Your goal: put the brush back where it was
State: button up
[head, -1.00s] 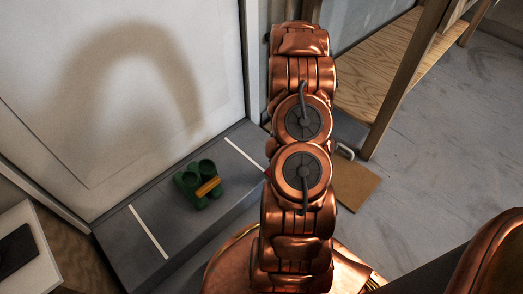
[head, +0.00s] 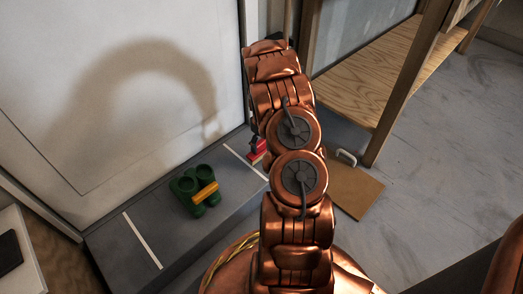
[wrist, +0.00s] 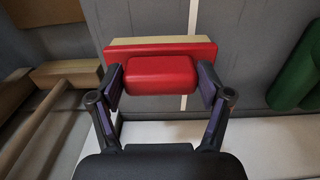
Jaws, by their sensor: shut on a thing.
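The brush (wrist: 158,50) has a red body and handle block with a pale strip along its far edge. My gripper (wrist: 160,84) is shut on its red handle, one finger at each side. In the head view the brush (head: 257,151) shows as a small red piece left of my arm, by the white wall. It is over the far end of the grey ledge (head: 150,216), beyond a white line. I cannot tell whether it touches the ledge. My arm hides part of it.
A green two-barrelled object with a yellow bar (head: 194,190) stands on the ledge between two white lines. A wooden shelf unit (head: 385,80) stands at right, with a brown board (head: 352,190) on the floor below. A white wall panel rises behind the ledge.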

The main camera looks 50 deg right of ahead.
notch_tip(320, 180, down, 4)
jog(key=shift+r+b, duration=0.2)
jog(key=shift+b, duration=0.85)
jog(key=shift+r, duration=0.1)
jog(key=o, duration=1)
jog(key=shift+c, duration=0.2)
